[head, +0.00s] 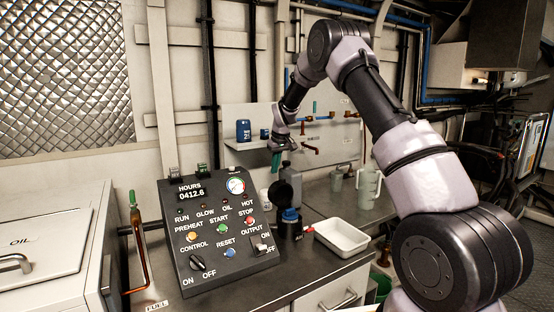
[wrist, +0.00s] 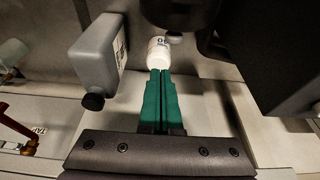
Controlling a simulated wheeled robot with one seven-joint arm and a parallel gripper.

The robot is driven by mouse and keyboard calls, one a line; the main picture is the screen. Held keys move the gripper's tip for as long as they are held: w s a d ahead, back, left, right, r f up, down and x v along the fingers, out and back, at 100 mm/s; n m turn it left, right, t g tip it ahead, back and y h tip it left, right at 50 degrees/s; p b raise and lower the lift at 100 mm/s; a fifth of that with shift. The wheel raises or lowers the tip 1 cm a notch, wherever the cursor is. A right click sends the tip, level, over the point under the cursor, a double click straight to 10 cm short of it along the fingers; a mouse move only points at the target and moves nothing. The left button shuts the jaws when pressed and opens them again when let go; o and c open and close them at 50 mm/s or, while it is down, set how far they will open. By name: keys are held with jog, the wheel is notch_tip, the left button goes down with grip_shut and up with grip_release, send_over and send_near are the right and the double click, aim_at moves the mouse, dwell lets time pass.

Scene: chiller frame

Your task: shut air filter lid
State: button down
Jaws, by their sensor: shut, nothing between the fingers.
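My gripper (head: 276,162) hangs above the back of the worktop, fingers pointing down. In the wrist view its two green fingers (wrist: 160,75) lie together, shut and empty. Beyond their tips is a small white jar (wrist: 158,52); I cannot tell whether they touch. I cannot make out for certain an air filter lid. A dark round canister with a blue top (head: 290,216) stands below my gripper, right of the control panel; I cannot tell whether it is the filter. Dark shapes at the top and right of the wrist view are cut off.
A grey jug (wrist: 97,62) with a black cap stands beside the white jar. The control panel (head: 219,230) stands front left of the canister. A white tray (head: 342,236) lies to the right. A shelf (head: 250,144) with a blue bottle (head: 243,130) is behind my gripper.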

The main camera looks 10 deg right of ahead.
aim_at(279, 192)
jog(key=shift+s+d+f, duration=0.35)
jog(key=shift+s+f, duration=0.3)
jog(key=shift+s, duration=0.1)
jog(key=shift+s+d+f, duration=0.3)
jog(key=shift+s+f, duration=0.35)
jog(key=shift+s, duration=0.05)
